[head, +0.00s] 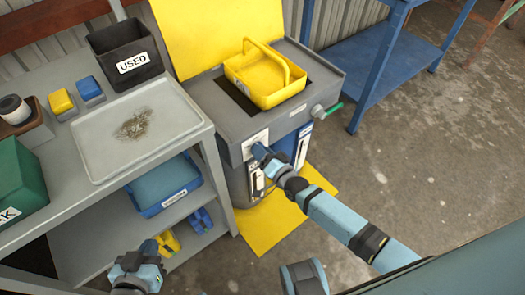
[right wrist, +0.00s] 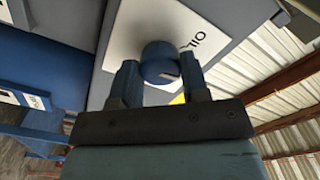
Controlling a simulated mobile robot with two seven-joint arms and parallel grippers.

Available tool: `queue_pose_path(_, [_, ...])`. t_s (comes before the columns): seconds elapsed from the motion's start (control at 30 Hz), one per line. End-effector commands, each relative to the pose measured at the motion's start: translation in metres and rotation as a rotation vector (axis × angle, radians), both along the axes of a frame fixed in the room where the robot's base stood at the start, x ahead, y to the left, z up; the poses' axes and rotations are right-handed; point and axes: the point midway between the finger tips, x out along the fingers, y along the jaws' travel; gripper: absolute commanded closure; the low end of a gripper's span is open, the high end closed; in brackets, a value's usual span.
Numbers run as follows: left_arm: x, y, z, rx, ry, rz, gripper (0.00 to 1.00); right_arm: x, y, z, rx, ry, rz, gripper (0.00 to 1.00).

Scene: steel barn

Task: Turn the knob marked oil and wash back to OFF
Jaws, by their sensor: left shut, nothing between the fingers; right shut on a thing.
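The dark blue round knob (right wrist: 160,62) sits on a white plate (right wrist: 135,25) with the letters OIL on it, seen close up in the right wrist view. The knob has a small pale mark near its edge. My right gripper (right wrist: 158,76) is shut on the knob, one finger on each side. In the head view my right gripper (head: 264,155) is at the front of the grey wash unit (head: 222,118) and hides the knob. The other words on the plate are hidden or too small to read. My left gripper (head: 140,270) is shut and empty, low beside the shelf.
A yellow caddy (head: 262,85) stands on the unit, and a green-tipped fitting (head: 325,110) sticks out at its right. The grey bench (head: 190,130) at left holds a tray (head: 95,150) and a black USED bin (head: 125,60). Floor at right is clear up to a blue table (head: 370,60).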

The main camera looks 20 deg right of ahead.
Motion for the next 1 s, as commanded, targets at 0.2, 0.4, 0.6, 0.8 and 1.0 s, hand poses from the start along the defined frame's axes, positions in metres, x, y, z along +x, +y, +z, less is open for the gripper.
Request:
queue_pose_path(0.2, [0.0,0.0001,-0.0012,0.001,0.003,0.001,1.0,-0.0005,0.0001,-0.0006,0.071,0.027,0.001,0.82])
queue_pose_path(0.4, [-0.0003,0.0003,-0.0026,0.002,0.005,0.001,1.0,-0.0005,0.0003,-0.0008,0.096,0.036,0.0,0.82])
queue_pose_path(0.6, [-0.0001,0.0004,-0.0023,0.002,0.005,0.001,1.0,-0.0007,0.0004,-0.0009,0.099,0.037,0.0,0.82])
queue_pose_path(0.8, [0.0002,0.0005,-0.001,0.001,0.002,0.001,1.0,-0.0007,0.0004,-0.0009,0.098,0.037,0.0,0.54])
queue_pose_path(1.0, [0.0005,0.0004,0.0009,0.0,-0.001,0.001,1.0,-0.0004,0.0002,-0.0005,0.098,0.036,0.001,0.33])
